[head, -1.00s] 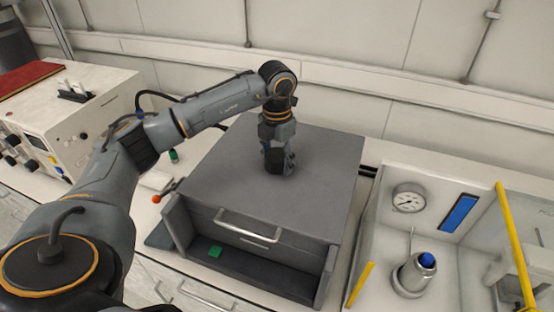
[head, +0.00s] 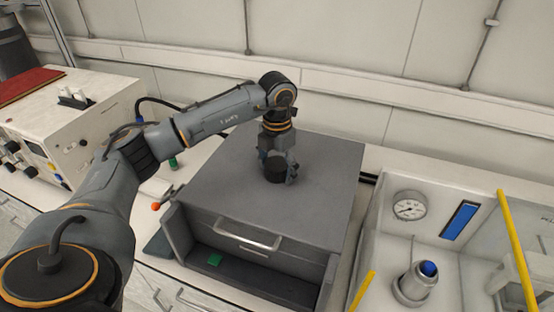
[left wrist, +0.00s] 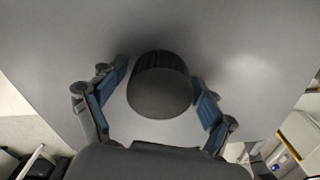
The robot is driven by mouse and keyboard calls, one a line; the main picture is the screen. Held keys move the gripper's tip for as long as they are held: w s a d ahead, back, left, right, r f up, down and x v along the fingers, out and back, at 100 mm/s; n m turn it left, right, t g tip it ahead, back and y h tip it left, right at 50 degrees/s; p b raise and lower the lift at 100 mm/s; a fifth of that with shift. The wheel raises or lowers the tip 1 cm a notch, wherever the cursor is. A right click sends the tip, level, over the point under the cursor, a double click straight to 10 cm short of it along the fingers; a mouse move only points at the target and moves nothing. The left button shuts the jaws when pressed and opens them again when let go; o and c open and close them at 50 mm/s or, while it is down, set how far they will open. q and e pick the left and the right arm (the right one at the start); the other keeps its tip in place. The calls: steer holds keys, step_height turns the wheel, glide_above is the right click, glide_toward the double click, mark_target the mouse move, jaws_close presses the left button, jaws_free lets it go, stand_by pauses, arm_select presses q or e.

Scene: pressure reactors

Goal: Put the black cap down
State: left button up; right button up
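The black cap (head: 275,173) sits on the flat top of the grey box (head: 325,165), below my left gripper (head: 277,168). In the left wrist view the cap (left wrist: 160,86) is a dark round piece between the two blue-padded fingers of the left gripper (left wrist: 160,92). The fingers are spread, with a gap on the left side of the cap and a very narrow one on the right. My right gripper is not in view.
A control unit (head: 75,120) stands left. A white bay with a gauge (head: 409,206) and a blue-topped vessel (head: 415,283) is right. The box top around the cap is clear.

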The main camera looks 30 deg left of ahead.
mark_target(278, 162)
arm_select(q)
steer(key=shift+r+p, duration=0.35)
steer(key=shift+r, duration=0.2)
steer(key=shift+w+r+b, duration=0.15)
steer(key=shift+r+b, duration=0.2)
step_height(278, 162, up, 6)
steer(key=shift+r+b, duration=0.1)
steer(key=shift+b, duration=1.1)
step_height(278, 162, up, 4)
steer(key=shift+r, duration=0.6)
